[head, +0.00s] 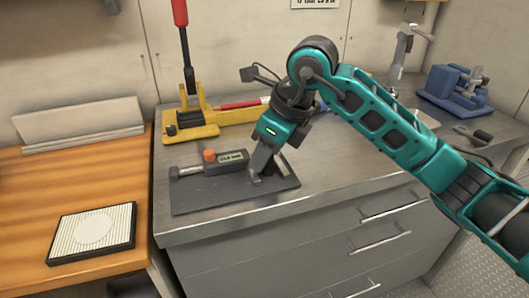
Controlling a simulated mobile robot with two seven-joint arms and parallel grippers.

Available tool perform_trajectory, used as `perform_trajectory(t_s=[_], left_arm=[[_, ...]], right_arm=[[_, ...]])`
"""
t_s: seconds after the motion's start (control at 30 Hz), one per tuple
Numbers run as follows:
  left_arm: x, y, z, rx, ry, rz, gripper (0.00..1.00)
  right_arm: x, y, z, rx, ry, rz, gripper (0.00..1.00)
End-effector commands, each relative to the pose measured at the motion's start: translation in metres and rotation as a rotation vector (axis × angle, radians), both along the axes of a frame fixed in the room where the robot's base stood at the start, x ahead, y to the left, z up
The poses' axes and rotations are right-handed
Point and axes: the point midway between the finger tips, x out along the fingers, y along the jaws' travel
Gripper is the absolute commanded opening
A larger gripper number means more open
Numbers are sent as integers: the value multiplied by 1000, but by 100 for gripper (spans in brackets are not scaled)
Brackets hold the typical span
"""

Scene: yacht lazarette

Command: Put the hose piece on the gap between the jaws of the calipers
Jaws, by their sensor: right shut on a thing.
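My right gripper (257,178) points down over the right part of the plate, just right of the display. It is shut on a small dark piece, apparently the hose piece, mostly hidden by the fingers. I cannot tell whether the piece touches the calipers' jaws. My left gripper is not in view.
Behind stands a yellow tool (197,125) with a red-handled lever. A blue vise-like device (455,92) is at the back right. The bench's front edge is clear.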

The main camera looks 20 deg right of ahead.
Motion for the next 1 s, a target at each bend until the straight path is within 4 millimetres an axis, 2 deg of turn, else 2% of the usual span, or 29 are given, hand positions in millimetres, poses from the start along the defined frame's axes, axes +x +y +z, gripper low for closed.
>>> perform_trajectory(t_s=[0.17,0.2,0.43,0.87,1.0], left_arm=[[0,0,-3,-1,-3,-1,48],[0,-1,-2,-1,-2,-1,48],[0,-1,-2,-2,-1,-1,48],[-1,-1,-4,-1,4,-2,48],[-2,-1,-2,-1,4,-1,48]], right_arm=[[0,0,-5,0,0,0,0],[0,0,-3,0,0,0,30],[-1,1,-3,0,2,2,51],[-1,2,-4,0,6,5,51],[-2,0,4,1,4,3,51]])
